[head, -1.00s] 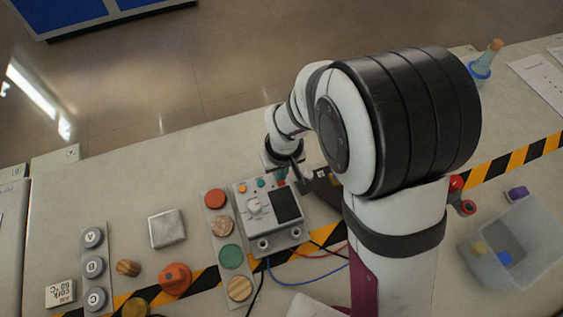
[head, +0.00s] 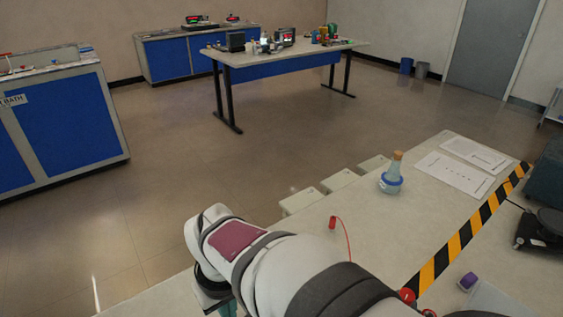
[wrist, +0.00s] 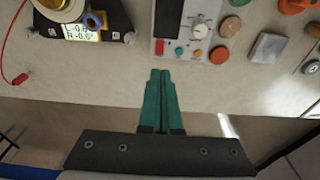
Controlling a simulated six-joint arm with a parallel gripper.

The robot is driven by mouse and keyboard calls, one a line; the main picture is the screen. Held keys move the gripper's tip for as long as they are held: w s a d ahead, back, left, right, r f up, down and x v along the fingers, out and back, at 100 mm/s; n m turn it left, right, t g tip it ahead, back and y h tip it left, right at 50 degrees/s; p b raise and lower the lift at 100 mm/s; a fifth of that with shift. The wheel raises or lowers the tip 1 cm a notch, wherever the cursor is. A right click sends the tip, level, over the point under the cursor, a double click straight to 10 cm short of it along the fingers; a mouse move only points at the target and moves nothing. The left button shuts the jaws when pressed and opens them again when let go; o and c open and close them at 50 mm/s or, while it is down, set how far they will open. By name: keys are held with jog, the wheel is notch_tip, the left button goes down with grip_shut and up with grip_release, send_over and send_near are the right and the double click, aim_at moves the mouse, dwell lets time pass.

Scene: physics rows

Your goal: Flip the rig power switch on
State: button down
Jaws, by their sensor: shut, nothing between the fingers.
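The rig box (wrist: 184,30) is a light panel with a dark screen, a white dial (wrist: 200,31) and small coloured controls along its near edge. A red control (wrist: 159,47), possibly the power switch, sits beside a teal and an orange one; its on or off position cannot be told. My gripper (wrist: 160,72) has teal fingers, shut together and empty. Its tips point towards the red control and appear apart from it in the wrist view. In the head view only a bit of teal finger shows at the bottom edge, and the box is out of view.
In the wrist view, a scale with a lit display (wrist: 80,32) stands left of the box; round coloured discs and a grey block (wrist: 268,46) lie right. In the head view, a stoppered flask (head: 391,175) and papers (head: 462,160) are on the bench, with floor beyond its edge.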

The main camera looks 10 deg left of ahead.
jog(key=shift+w+a, duration=0.55)
jog(key=f, duration=0.9)
jog(key=w+a+f, duration=0.1)
jog(key=f, duration=0.4)
jog(key=shift+w+a, duration=0.1)
